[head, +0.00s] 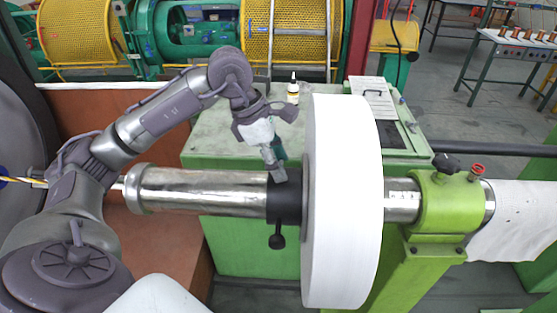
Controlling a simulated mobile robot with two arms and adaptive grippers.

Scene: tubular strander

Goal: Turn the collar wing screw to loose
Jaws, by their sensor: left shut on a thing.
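The black collar (285,204) sits around the shiny steel shaft (205,192), against the left side of the big white reel (342,210). My left gripper (278,174) comes down from above and is shut at the collar's top edge. The collar wing screw is hidden there by the fingers, so its angle cannot be told. A black knob on a short stem (277,241) sticks out from the collar's lower front side, clear of the gripper. My right gripper is not in view.
A green bearing block (438,198) holds the shaft's right end, with a black knob (446,163) and a red knob (477,170). The reel stands close to the gripper's right.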

